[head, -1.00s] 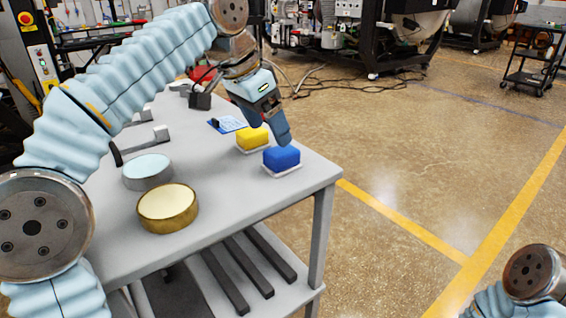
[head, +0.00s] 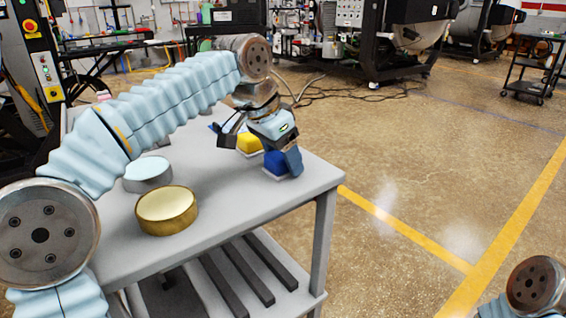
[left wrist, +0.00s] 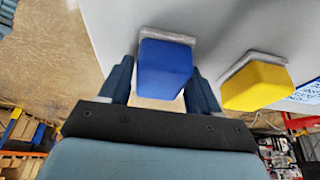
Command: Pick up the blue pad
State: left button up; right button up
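The blue pad (head: 275,162) sits on a small white base near the right end of the grey table (head: 235,206). My left gripper (head: 281,158) is over it and partly hides it in the head view. In the left wrist view the blue pad (left wrist: 165,68) lies between the two open fingers of my left gripper (left wrist: 160,84), one on each side. A gap shows at least on the right side; contact is not clear. My right gripper is out of view; only part of my right arm shows at the lower right.
A yellow pad (head: 249,143) stands close beside the blue one, and also shows in the left wrist view (left wrist: 257,86). A gold round container (head: 167,210) and a grey round one with a pale top (head: 147,174) stand on the table. The floor to the right is clear.

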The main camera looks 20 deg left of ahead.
pick_arm(q)
jog(key=c, duration=0.6)
jog(key=shift+c, duration=0.2)
jog(key=shift+r, duration=0.1)
jog(key=shift+r, duration=0.25)
notch_tip(320, 180, up, 3)
jog(key=shift+f+p, duration=0.2)
jog(key=shift+p, duration=0.5)
jog(key=s+a+r, duration=0.4)
jog(key=s+r, duration=0.5)
jog(key=s, duration=0.4)
jog(key=shift+s+r, duration=0.2)
jog(key=shift+r, duration=0.15)
